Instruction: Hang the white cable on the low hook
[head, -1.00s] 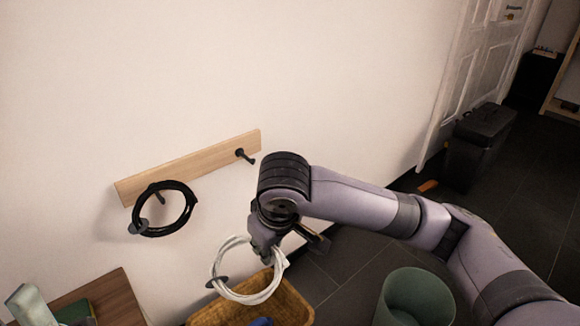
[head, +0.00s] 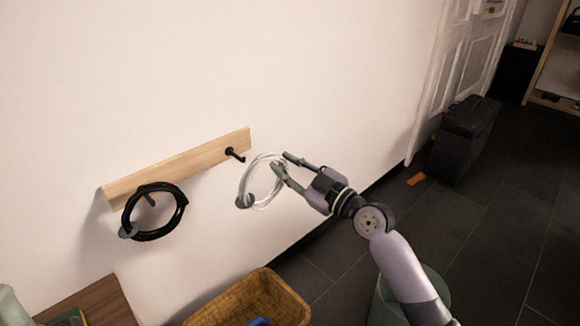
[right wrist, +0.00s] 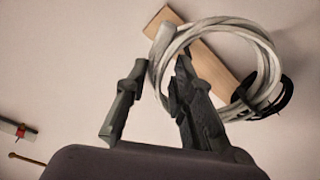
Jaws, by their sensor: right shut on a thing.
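The white cable (head: 245,182) is a coiled ring held in the air in front of the wall, just right of and below the rack's empty right hook (head: 235,154). A small grey disc shows at its lower left. My right gripper (head: 281,166) is shut on the ring's upper right side. In the right wrist view the white cable (right wrist: 262,45) passes between the fingers (right wrist: 160,75) and overlaps the wooden rack board (right wrist: 213,70). The cable looks apart from the right hook. A black cable (head: 184,212) hangs on the left hook (head: 150,200). My left gripper is out of view.
The wooden board (head: 190,165) is fixed to the pale wall. A wicker basket (head: 292,300) stands below, with a brown wooden surface (head: 100,295) at its left. A green bin (head: 435,285) stands behind my right arm. A dark case (head: 465,135) stands by the door.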

